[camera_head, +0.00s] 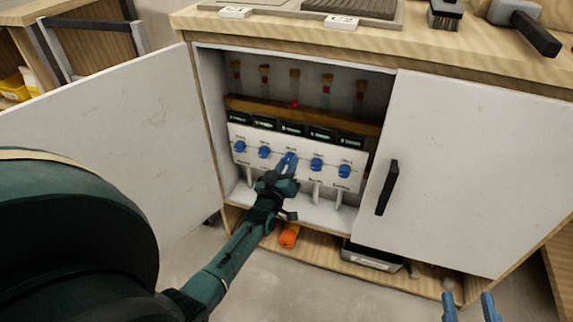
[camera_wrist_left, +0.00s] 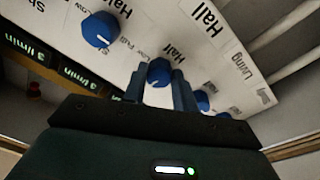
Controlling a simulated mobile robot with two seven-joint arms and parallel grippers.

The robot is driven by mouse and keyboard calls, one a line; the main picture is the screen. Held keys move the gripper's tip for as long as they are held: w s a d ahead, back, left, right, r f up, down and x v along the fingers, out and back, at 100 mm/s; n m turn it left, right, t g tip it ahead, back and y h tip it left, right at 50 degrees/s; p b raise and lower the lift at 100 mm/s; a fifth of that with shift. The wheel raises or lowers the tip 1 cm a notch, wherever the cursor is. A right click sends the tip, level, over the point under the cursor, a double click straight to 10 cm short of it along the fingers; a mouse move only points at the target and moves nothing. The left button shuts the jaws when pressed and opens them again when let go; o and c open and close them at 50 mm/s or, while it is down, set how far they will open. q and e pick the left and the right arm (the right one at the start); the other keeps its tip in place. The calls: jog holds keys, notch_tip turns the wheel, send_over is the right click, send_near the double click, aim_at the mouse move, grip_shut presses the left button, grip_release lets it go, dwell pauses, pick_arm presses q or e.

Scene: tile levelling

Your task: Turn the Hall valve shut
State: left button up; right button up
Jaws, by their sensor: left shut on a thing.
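The white valve panel (camera_head: 250,135) stands in the open cabinet and carries a row of blue knobs. The Hall valve (camera_wrist_left: 159,70) is a round blue knob beside a "Hall" label, seen between my left fingers in the left wrist view. My left gripper (camera_head: 289,159) is shut on this middle knob, and its fingers hide most of it in the head view. The fingers also show in the left wrist view (camera_wrist_left: 159,82). The knob's pointer is hard to read. My right gripper (camera_head: 469,306) is open and empty at the lower right, apart from the cabinet.
Neighbouring knobs (camera_head: 264,152) and (camera_head: 316,164) sit close on either side. Glass tubes with red floats (camera_head: 295,88) stand above the panel, over dark flow displays (camera_head: 292,129). The left door (camera_head: 120,120) is swung open; the right door (camera_head: 470,170) covers the cabinet's right side.

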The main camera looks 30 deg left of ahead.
pick_arm(q)
jog(key=shift+n, duration=0.6)
jog(key=o, duration=1)
pick_arm(e)
jog(key=shift+r, duration=0.1)
pick_arm(q)
jog(key=shift+s+d, duration=0.1)
jog(key=shift+s, duration=0.15)
jog(key=p+v, duration=0.4)
jog(key=v, duration=0.8)
jog(key=shift+s+d, duration=0.1)
jog(key=shift+s, duration=0.2)
pick_arm(e)
jog(key=shift+w+d+f+m+g+h, duration=0.1)
jog(key=shift+d+m+g+h, duration=0.25)
jog(key=shift+h, duration=0.2)
jog(key=shift+w+d+f+m+g+h, duration=0.1)
jog(key=shift+d+m+g+h, duration=0.2)
jog(key=shift+g+h, duration=0.2)
